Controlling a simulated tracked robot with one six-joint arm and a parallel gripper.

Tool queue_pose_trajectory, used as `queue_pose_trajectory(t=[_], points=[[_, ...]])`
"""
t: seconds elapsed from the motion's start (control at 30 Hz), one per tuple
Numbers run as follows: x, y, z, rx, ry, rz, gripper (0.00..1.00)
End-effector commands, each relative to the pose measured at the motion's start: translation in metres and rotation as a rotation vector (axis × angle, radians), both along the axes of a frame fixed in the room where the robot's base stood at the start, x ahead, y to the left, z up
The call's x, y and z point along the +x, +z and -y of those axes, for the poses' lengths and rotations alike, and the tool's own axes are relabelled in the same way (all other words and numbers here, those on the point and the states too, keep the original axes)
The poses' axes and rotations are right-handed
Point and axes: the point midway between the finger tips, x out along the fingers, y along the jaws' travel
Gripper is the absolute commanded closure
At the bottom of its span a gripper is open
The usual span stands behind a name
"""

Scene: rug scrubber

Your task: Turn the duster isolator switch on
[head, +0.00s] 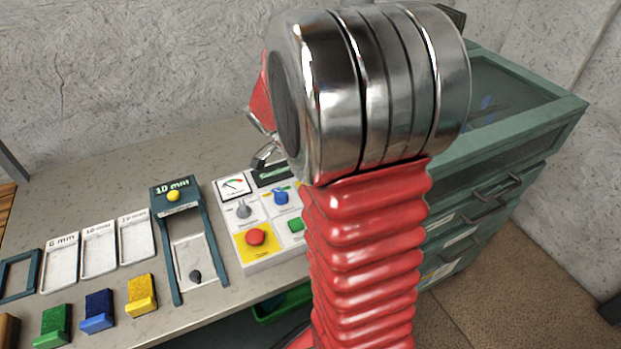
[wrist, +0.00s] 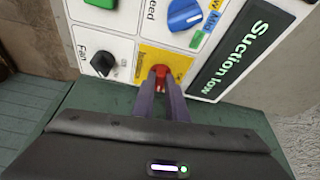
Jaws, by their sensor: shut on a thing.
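The duster isolator switch is a small red handle (wrist: 160,71) on a yellow label (wrist: 176,63) in the wrist view; the label's wording is too small to read. My gripper (wrist: 161,83) has its two dark fingers closed on the red handle from the near side. Whether the handle is at its on or off position cannot be told. In the head view, my red and chrome arm covers the gripper and this part of the control panel (head: 268,256).
The wrist view shows a black Fan knob (wrist: 103,65), a blue Speed knob (wrist: 185,14) and a "Suction low" display (wrist: 228,65) close by. In the head view, a red button (head: 256,237) and green button (head: 296,225) sit nearer; a green glass-topped cabinet (head: 500,165) stands right.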

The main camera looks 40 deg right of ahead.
Motion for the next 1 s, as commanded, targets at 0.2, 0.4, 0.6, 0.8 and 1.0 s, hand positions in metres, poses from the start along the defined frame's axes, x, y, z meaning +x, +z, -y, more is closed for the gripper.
queue_pose_trajectory(t=[0.2, 0.4, 0.6, 0.8, 1.0], points=[[0.0031, -0.0047, -0.0043, 0.010, -0.103, 0.000, 1.00], [0.0038, -0.0045, -0.0040, 0.010, -0.142, 0.000, 1.00], [0.0042, -0.0042, -0.0036, 0.009, -0.149, 0.003, 1.00], [0.0044, -0.0039, -0.0034, 0.009, -0.149, 0.003, 0.86], [0.0033, -0.0038, -0.0029, 0.009, -0.150, 0.001, 0.72]])
